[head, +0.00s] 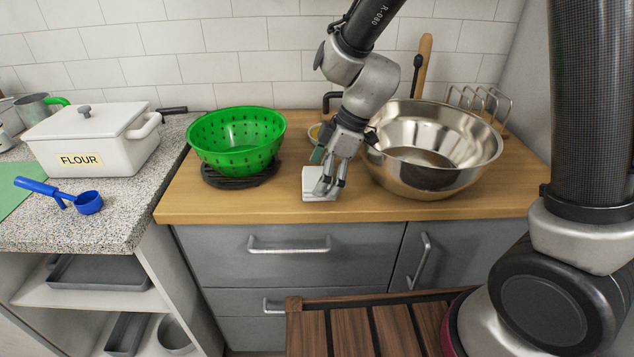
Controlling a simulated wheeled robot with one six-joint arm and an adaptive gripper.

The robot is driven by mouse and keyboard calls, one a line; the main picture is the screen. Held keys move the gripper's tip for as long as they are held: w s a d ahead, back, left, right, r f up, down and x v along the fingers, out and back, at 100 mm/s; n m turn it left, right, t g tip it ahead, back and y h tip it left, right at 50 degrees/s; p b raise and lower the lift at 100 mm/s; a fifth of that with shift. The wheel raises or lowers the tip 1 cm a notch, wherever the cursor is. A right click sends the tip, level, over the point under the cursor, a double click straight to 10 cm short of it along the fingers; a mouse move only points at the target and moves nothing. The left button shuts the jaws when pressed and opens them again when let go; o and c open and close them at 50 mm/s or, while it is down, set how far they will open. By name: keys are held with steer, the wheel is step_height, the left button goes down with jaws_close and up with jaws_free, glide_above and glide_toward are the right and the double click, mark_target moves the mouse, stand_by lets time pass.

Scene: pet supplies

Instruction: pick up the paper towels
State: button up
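A small flat white block (311,187), which may be the paper towels, lies near the front edge of the wooden counter. I cannot make out its details. No other thing that looks like paper towels shows. My gripper (331,189) points down over the right part of the white block, with its fingertips at or just above it. The fingers hide part of the block. I cannot tell whether they touch it or how far apart they are.
A green colander (238,141) on a dark trivet (241,179) stands left of my gripper. A large steel bowl (432,180) stands close on its right, with a toast rack (489,100) behind. A slatted wooden surface (350,330) lies in front of the drawers.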

steer(key=c, duration=0.6)
steer(key=shift+c, duration=0.2)
step_height(320, 180, up, 10)
stand_by(0.3)
